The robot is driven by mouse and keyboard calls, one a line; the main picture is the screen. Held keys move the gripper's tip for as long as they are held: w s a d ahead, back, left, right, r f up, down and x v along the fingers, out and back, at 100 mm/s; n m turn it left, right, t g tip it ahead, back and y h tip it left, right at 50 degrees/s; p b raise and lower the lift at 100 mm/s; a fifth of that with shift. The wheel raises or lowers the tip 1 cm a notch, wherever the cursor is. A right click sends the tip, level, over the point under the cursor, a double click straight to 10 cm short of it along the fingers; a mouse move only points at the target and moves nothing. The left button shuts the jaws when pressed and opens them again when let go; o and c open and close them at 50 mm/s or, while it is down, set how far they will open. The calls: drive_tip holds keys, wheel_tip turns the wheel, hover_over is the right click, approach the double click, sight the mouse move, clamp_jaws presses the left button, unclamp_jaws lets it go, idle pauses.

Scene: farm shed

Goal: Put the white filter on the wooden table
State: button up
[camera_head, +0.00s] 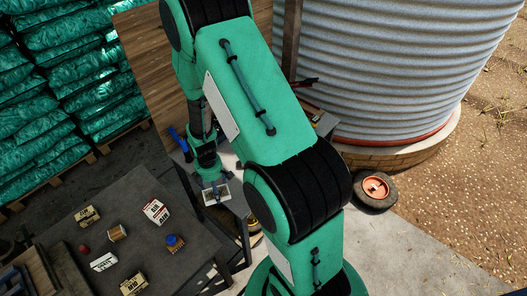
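A small square thing with a pale rim (209,199), likely the white filter, shows near the picture's middle, beside the right edge of the dark table. My gripper (216,188) points down right at it, with its fingers over the square's middle. The fingers are too small to tell whether they are shut on it or only above it. The dark table (195,266) at the lower left bears several small goods; whether it is wooden is hard to tell. My own arm covers much of the picture's middle and hides what is behind it.
On the dark table stand a white and red box (156,210), a blue-capped jar (174,242), a spool (117,233), a white box (103,262) and tan boxes (87,216). A grey bench (176,153) with a blue tool stands behind. A corrugated tank (400,60) is at right.

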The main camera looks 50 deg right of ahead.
drive_tip(key=s+d+n, duration=0.1)
drive_tip(key=s+n, duration=0.1)
drive_tip(key=s+d+n+p, duration=0.1)
drive_tip(key=s, duration=0.1)
drive_tip(key=s+d+n, duration=0.2)
drive_tip(key=s, duration=0.1)
drive_tip(key=shift+f+n+p, duration=0.3)
drive_tip(key=shift+f, duration=0.05)
drive_tip(key=shift+w, duration=0.15)
drive_tip(key=w+d, duration=0.1)
drive_tip(key=w, duration=0.3)
drive_tip(key=w+d+f, duration=0.1)
drive_tip(key=w+d, duration=0.1)
drive_tip(key=w, duration=0.3)
drive_tip(key=w+d, duration=0.2)
drive_tip(key=w, duration=0.3)
drive_tip(key=shift+f, duration=0.2)
drive_tip(key=shift+w+d, duration=0.1)
drive_tip(key=shift+w, duration=0.15)
drive_tip(key=shift+w+f+b, duration=0.15)
drive_tip(key=shift+f+b, duration=0.15)
drive_tip(key=shift+f, duration=1.5)
drive_tip(key=shift+f, duration=0.15)
drive_tip(key=o, duration=1.1)
drive_tip(key=shift+o, duration=0.2)
